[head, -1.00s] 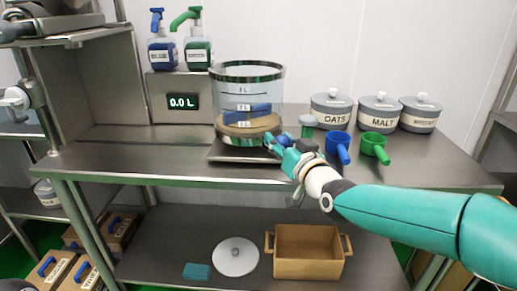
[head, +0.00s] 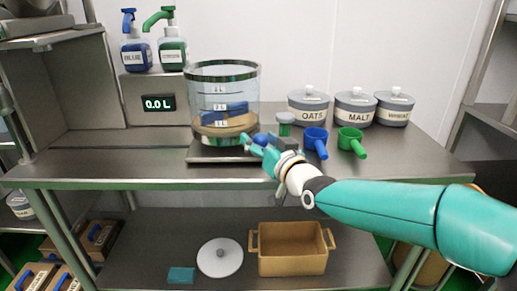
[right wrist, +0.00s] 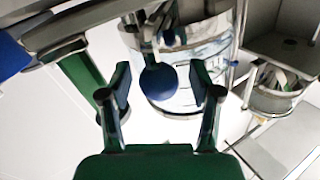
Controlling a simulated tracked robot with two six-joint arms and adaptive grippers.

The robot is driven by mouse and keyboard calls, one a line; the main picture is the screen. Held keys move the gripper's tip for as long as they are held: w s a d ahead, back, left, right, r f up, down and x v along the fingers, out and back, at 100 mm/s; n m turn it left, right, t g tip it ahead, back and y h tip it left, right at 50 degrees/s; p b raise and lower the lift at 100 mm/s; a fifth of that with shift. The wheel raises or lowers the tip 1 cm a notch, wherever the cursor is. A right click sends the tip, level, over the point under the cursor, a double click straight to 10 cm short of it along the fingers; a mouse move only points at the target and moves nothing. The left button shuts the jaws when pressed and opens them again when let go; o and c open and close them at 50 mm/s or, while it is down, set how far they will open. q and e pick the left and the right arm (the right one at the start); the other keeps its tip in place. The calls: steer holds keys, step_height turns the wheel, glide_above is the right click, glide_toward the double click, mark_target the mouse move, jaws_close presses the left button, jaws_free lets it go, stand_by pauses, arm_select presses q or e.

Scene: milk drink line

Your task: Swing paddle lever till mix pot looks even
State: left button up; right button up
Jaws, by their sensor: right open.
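The clear mix pot (head: 222,75) stands on a dark plate on the steel table in the head view. A blue paddle (head: 224,108) shows inside it, over a brown layer with a paler band below. My right gripper (head: 257,142) is at the pot's lower right front, its fingers open. In the right wrist view a round blue knob (right wrist: 159,80), seemingly the paddle lever's end, sits between the two open fingers of the right gripper (right wrist: 160,95). I see gaps at both sides of the knob. My left gripper is not in view.
Blue (head: 316,140) and green (head: 351,139) scoops and a small green-based jar (head: 284,123) stand close right of my gripper. Lidded tubs, the oats tub (head: 308,106) among them, stand behind. Pump bottles (head: 172,53) and a 0.0 L display (head: 159,102) are left.

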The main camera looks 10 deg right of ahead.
steer(key=v, duration=1.1)
steer(key=shift+s, duration=0.3)
steer(key=shift+f, duration=0.1)
steer(key=b+v, duration=0.3)
steer(key=v, duration=0.2)
steer(key=p+x, duration=0.1)
steer(key=x, duration=1.5)
steer(key=shift+w, duration=0.4)
jaws_close()
